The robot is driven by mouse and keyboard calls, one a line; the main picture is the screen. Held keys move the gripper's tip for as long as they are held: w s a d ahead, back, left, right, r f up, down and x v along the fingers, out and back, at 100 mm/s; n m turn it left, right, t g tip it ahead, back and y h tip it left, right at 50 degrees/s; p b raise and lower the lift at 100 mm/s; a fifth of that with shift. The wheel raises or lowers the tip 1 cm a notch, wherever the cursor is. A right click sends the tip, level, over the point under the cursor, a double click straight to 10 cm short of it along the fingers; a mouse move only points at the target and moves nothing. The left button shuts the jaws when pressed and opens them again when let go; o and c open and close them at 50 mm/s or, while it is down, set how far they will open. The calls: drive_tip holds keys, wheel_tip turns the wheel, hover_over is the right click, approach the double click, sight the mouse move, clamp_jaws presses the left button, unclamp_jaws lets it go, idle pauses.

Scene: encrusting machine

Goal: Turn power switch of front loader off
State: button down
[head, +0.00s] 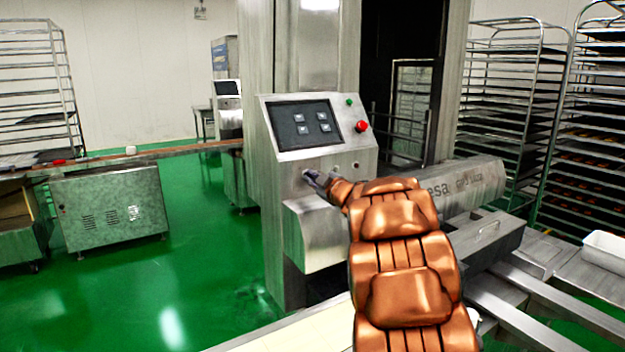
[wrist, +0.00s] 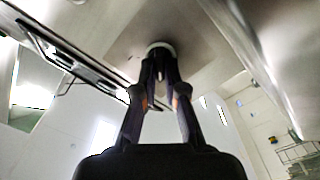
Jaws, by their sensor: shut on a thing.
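The front loader's metal control box (head: 285,140) stands ahead of me, with a dark screen (head: 305,124) showing several buttons. My gripper (head: 309,176) is at the lower left of its sloped front face, below the screen. In the wrist view my gripper (wrist: 160,68) has both fingers closed together on the power switch, a small knob with a pale round base (wrist: 159,46) on the metal panel. The fingers hide most of the knob, so its turn position cannot be told. In the head view the switch is hidden behind the fingertips.
A red button (head: 362,126) and a green button (head: 349,102) sit right of the screen. Tray racks (head: 512,90) stand behind. Green floor (head: 190,270) is open at left.

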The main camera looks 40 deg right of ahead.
drive_tip(key=c, duration=1.2)
unclamp_jaws()
drive_tip(key=shift+c, duration=0.2)
drive_tip(key=s, duration=1.2)
drive_tip(key=shift+a, duration=0.35)
